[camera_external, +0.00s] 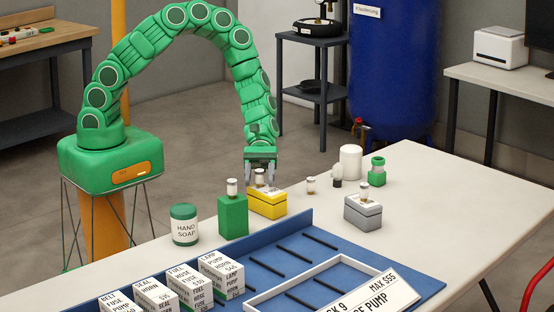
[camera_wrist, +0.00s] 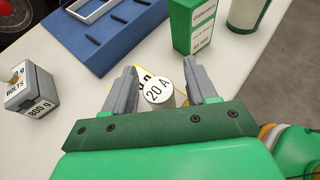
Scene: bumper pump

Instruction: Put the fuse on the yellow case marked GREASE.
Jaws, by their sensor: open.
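The yellow case (camera_external: 267,208) stands on the white table below my gripper. A fuse (camera_external: 260,177), a small pale cylinder, appears upright at the top of the case; in the wrist view its white end reads "20 A" (camera_wrist: 157,91). My gripper (camera_external: 260,170) points down over the case and is open, with one grey finger on each side of the fuse in the wrist view (camera_wrist: 163,88). Only a little yellow of the case shows there, and its GREASE marking cannot be read. I cannot tell whether the fuse touches the case.
A green box (camera_external: 232,217) with a small cylinder on top stands left of the case. A grey case (camera_external: 363,213), marked BOLTS in the wrist view (camera_wrist: 32,92), stands right. A blue rack (camera_external: 285,250) with boxes lies in front.

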